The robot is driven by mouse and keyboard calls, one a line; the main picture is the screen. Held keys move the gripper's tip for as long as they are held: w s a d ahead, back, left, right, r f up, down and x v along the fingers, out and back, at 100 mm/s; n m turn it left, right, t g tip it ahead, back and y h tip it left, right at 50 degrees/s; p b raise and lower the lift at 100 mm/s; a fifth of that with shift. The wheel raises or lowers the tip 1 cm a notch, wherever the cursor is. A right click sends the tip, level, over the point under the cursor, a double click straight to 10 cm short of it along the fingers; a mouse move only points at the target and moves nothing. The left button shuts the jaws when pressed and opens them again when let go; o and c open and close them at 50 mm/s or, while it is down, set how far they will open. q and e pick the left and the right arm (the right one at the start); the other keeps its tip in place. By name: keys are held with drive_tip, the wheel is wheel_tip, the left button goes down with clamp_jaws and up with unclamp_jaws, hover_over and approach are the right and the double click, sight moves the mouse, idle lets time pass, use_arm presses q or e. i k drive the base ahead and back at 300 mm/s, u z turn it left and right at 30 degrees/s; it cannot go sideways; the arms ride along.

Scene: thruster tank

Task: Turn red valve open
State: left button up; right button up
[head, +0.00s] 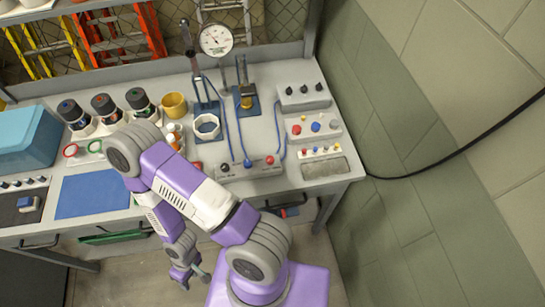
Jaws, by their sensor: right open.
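No part is clearly marked as the red valve. A red knob (270,160) is on the grey control panel at the bench's front, right of a blue knob (247,162) and a black one. My right gripper (190,277) is low in front of the bench, below its top, apart from these things. It is open and empty; its fingers are small in the picture. My left gripper is out of view.
The bench (335,115) holds dark-lidded jars (104,105), a yellow cup (175,104), a dial gauge (215,39) and a blue-green box (28,140). A blue mat (92,194) is clear. A wall with a black cable stands at the right. My right arm covers part of the front.

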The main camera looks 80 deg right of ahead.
sight(270, 159)
drive_tip(key=k, duration=0.4)
drive_tip(key=z, duration=0.85)
